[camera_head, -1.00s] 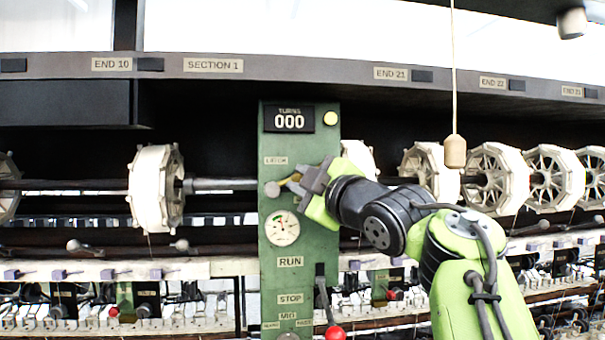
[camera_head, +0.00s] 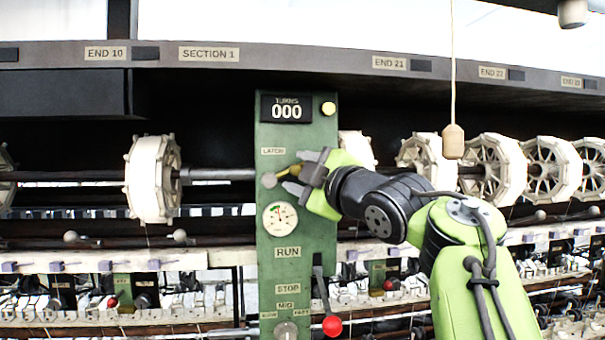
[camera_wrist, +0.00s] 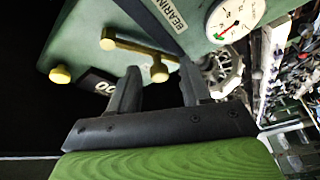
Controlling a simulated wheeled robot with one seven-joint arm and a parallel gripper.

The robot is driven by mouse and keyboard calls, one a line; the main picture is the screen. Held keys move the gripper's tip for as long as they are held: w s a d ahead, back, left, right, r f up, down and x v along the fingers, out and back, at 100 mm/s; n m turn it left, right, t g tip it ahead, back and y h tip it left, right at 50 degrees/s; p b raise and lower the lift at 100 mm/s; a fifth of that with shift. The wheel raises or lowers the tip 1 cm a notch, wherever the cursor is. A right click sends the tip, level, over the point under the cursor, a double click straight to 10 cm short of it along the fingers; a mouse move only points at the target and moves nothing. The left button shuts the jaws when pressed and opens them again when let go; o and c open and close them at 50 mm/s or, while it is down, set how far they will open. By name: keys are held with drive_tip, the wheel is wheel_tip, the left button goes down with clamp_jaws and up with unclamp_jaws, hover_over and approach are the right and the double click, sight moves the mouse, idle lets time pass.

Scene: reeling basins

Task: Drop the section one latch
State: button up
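My gripper (camera_head: 287,181) is at the latch from the right. In the wrist view its two dark fingers (camera_wrist: 159,70) stand apart, with nothing clearly clamped. I cannot tell whether a finger touches the lever.
The post carries a turns display (camera_head: 287,108) reading 000, a yellow button (camera_head: 328,108), a dial (camera_head: 280,218) and a red-knobbed lever (camera_head: 331,325) below. White reels (camera_head: 152,180) stand on both sides. A wooden pull (camera_head: 453,141) hangs on a cord right of my gripper.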

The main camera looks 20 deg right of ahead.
drive_tip(key=shift+s, duration=0.1)
drive_tip(key=b+v, duration=0.2)
drive_tip(key=v, duration=1.3)
drive_tip(key=shift+s, duration=0.3)
